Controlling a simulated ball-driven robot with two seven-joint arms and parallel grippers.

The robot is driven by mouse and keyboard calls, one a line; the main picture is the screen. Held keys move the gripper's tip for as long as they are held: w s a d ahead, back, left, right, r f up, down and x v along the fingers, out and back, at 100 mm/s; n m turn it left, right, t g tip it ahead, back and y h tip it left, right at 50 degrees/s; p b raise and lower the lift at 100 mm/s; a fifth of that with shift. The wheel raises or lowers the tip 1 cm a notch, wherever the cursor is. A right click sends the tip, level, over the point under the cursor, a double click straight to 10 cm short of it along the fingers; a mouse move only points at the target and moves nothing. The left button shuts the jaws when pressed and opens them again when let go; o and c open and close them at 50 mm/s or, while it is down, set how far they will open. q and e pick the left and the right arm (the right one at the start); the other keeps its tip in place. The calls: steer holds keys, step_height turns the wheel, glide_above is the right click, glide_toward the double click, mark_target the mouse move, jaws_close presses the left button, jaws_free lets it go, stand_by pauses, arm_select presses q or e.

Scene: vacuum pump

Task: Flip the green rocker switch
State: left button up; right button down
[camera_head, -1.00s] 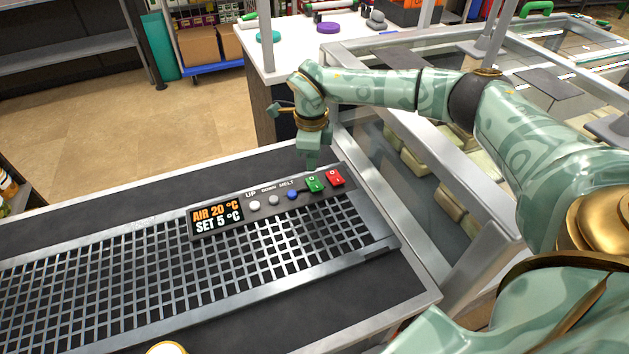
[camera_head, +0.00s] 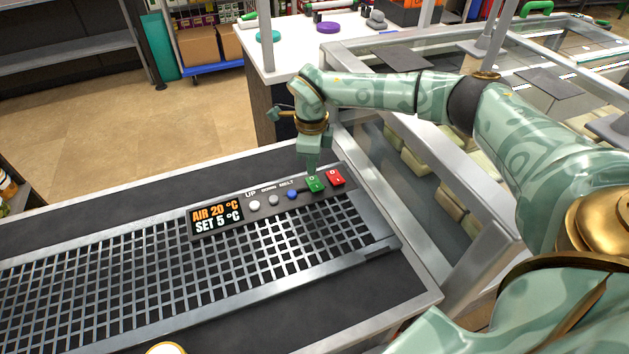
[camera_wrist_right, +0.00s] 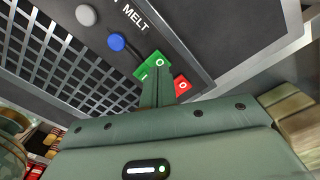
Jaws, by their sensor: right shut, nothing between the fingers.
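The green rocker switch (camera_head: 315,183) sits on the dark control panel, between the blue button (camera_head: 292,194) and the red rocker switch (camera_head: 335,178). My right gripper (camera_head: 312,170) is shut and empty, pointing down with its tips at the upper edge of the green switch. In the right wrist view the shut fingers (camera_wrist_right: 158,88) cover the lower part of the green switch (camera_wrist_right: 153,64). Its O and I marks show there. I cannot tell whether the tips touch it. My left gripper is not in view.
The panel has a display (camera_head: 216,217) reading AIR 20 °C, SET 5 °C, plus white and grey buttons. A metal grille (camera_head: 200,260) lies in front. A glass-sided case with a metal frame (camera_head: 400,215) stands to the right. The red switch is very close to the fingers.

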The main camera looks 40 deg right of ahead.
mark_target(312, 179)
arm_select(q)
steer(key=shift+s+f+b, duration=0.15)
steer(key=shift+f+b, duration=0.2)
steer(key=shift+b, duration=0.05)
arm_select(e)
steer(key=shift+f, duration=1.2)
steer(key=shift+s, duration=0.1)
steer(key=shift+r+p, duration=0.6)
steer(key=shift+r, duration=0.05)
arm_select(q)
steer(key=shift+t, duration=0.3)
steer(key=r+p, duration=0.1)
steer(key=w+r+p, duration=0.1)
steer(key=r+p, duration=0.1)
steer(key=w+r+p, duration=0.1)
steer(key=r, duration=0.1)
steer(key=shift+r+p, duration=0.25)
steer(key=shift+p, duration=0.05)
arm_select(e)
step_height(312, 179, up, 6)
steer(key=shift+f, duration=0.1)
steer(key=shift+f, duration=0.1)
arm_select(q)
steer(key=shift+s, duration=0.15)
